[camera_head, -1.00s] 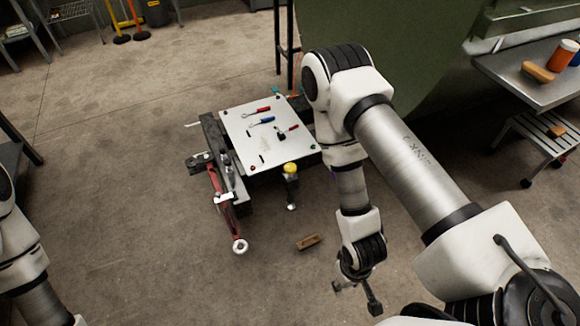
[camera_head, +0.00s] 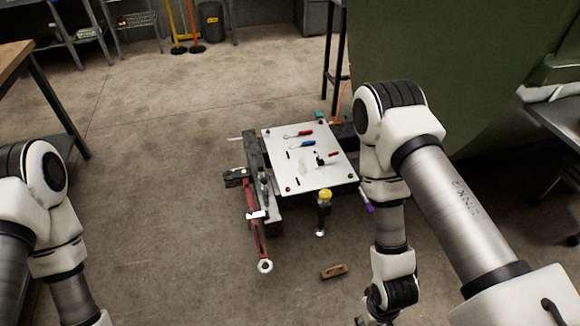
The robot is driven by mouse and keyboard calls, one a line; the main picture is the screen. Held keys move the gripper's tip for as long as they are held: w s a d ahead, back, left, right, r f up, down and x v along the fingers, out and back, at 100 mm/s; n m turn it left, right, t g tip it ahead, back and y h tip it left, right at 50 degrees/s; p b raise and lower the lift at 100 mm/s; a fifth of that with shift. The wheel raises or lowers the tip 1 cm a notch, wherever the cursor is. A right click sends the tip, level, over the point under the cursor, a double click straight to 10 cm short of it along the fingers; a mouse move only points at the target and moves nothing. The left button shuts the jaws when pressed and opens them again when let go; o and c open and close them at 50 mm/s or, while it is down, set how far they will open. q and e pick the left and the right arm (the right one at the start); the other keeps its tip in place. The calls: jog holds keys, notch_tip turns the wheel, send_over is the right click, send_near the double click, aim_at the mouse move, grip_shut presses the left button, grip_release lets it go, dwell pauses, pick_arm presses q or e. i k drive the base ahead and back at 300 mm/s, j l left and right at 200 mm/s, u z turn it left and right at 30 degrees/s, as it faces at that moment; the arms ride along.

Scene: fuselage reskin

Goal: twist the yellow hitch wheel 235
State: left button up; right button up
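The yellow hitch wheel (camera_head: 325,194) is a small round yellow knob on top of a dark upright post at the front edge of a low cart (camera_head: 284,187) with a white top. Nothing touches the wheel. My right gripper (camera_head: 373,319) is at the bottom edge, in front of and to the right of the wheel, well apart from it. Its fingers are mostly cut off by the frame, so its opening cannot be told. My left arm (camera_head: 55,235) stands at the far left, and its gripper is out of the picture.
Tools with red and blue handles (camera_head: 303,144) lie on the cart top. A red drawbar (camera_head: 256,222) with a ring end sticks out at its front left. A wooden brush (camera_head: 334,271) lies on the floor. A large green panel (camera_head: 450,60) stands behind. Floor at left is clear.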

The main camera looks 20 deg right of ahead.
aim_at(325, 194)
jog(key=i+l+z, duration=0.1)
jog(key=l, duration=0.3)
jog(key=i+l+z, duration=0.1)
jog(key=l, duration=0.3)
jog(key=i+l+z, duration=0.1)
jog(key=l, duration=0.25)
jog(key=i+l+z, duration=0.25)
jog(key=i+l, duration=0.15)
jog(key=l, duration=0.3)
